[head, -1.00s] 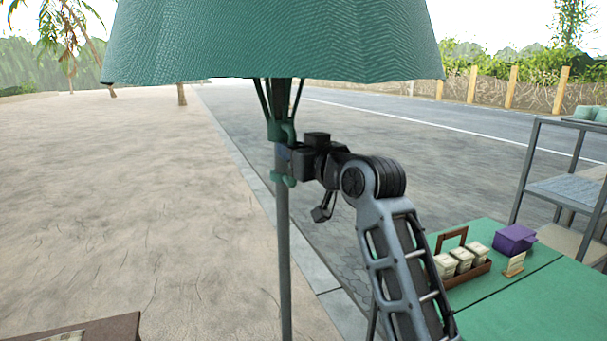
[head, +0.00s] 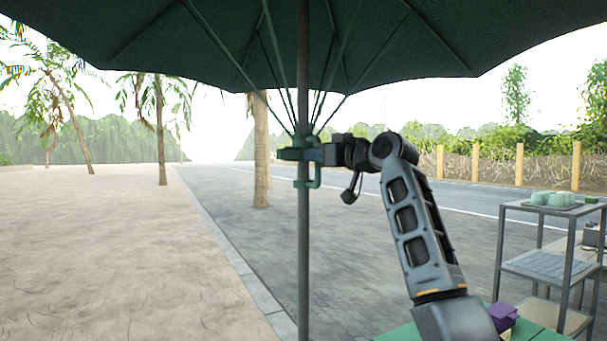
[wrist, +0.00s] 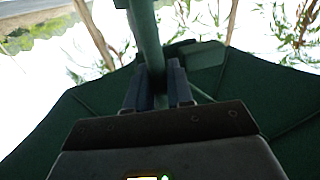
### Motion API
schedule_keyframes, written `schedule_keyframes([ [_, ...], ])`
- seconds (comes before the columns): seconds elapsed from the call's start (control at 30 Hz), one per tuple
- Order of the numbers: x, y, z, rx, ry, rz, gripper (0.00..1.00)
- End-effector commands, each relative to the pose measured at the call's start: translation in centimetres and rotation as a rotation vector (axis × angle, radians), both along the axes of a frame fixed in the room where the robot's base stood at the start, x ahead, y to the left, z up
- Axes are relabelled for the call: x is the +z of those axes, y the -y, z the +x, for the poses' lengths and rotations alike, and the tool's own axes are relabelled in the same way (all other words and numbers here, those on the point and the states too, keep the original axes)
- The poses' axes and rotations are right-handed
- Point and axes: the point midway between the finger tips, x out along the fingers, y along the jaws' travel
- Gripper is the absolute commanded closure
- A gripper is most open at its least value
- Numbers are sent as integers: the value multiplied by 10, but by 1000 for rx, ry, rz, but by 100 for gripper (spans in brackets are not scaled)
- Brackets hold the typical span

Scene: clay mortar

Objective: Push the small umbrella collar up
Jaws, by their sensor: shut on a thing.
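The green umbrella (head: 250,50) is spread open at the top of the head view, its thin ribs running down to the collar. The small green collar (head: 311,172) sits around the dark upright pole (head: 303,260), with a loop-shaped handle below. My gripper (head: 305,153) is at the collar from the right, shut on it. In the wrist view the two fingers (wrist: 160,88) close at the pole, under the dark green canopy (wrist: 60,120). The exact contact between the fingers and the collar is partly hidden.
A grey metal shelf (head: 503,260) with green cups (head: 553,199) stands at the right. A green table (head: 545,336) with a purple box (head: 502,316) is low at the right. The paved ground and sand around the pole are clear.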

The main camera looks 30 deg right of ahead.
Motion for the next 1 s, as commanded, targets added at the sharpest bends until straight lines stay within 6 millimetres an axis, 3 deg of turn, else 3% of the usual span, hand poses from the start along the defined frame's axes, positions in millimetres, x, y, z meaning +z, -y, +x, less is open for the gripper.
schedule_keyframes([
  [0.03, 12, 3, -1, -2, 9, 1, 100],
  [0.13, 17, 6, -1, -1, 7, 1, 100],
  [0.57, 15, 7, 0, 1, -1, 1, 100],
  [0.6, 15, 7, 0, 1, -2, 1, 76],
  [0.7, 15, 6, 0, 1, -2, 1, 66],
  [0.77, 15, 6, 0, 0, -2, 1, 62],
  [1.0, 15, 6, 0, 0, -1, 1, 62],
])
